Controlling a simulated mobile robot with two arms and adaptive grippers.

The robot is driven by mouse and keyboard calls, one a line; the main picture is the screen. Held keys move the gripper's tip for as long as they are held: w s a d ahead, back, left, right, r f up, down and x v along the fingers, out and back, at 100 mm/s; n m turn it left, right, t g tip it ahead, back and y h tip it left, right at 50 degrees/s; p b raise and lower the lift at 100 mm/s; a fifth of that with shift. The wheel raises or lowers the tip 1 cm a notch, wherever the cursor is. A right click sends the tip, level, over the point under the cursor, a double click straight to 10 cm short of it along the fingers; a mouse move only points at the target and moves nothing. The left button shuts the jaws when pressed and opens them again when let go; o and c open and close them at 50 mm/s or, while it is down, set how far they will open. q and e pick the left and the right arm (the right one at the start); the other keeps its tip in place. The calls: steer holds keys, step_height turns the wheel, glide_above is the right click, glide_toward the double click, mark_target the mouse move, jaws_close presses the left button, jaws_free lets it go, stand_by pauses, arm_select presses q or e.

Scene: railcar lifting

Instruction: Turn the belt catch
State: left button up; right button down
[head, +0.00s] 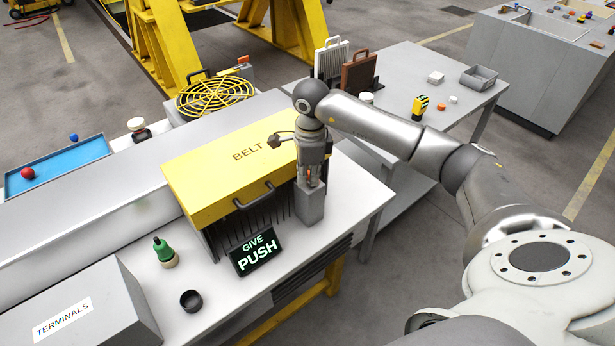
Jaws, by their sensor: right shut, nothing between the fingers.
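The yellow-topped belt cover (215,178) is marked BELT and has a dark handle (254,196) on its front edge; it looks closed. A grey block (310,207) stands at its right end. My right gripper (312,182) points down directly over this block, shut with nothing held. A small orange-red bit shows by the fingers. The belt catch itself cannot be made out clearly; my gripper may hide it. Whether the fingers touch the block cannot be told. My left gripper is not in view.
A sign reading GIVE PUSH (257,250), a green-topped item (164,252) and a small black cup (191,300) stand in front of the cover. The TERMINALS box (95,305) is at front left. A side table (450,80) behind holds small items.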

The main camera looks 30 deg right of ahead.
steer(key=shift+s+d+f+g, duration=0.15)
steer(key=shift+s+d+f, duration=0.15)
steer(key=shift+f, duration=0.2)
steer(key=shift+s+d+f+g, duration=0.15)
steer(key=shift+s+f, duration=0.25)
steer(key=shift+f, duration=0.05)
steer(key=shift+w+d+r, duration=0.15)
steer(key=shift+w+d, duration=0.1)
stand_by(0.4)
steer(key=shift+b, duration=0.3)
steer(key=shift+s+d, duration=0.15)
steer(key=shift+d, duration=0.25)
steer(key=shift+b, duration=0.9)
stand_by(1.0)
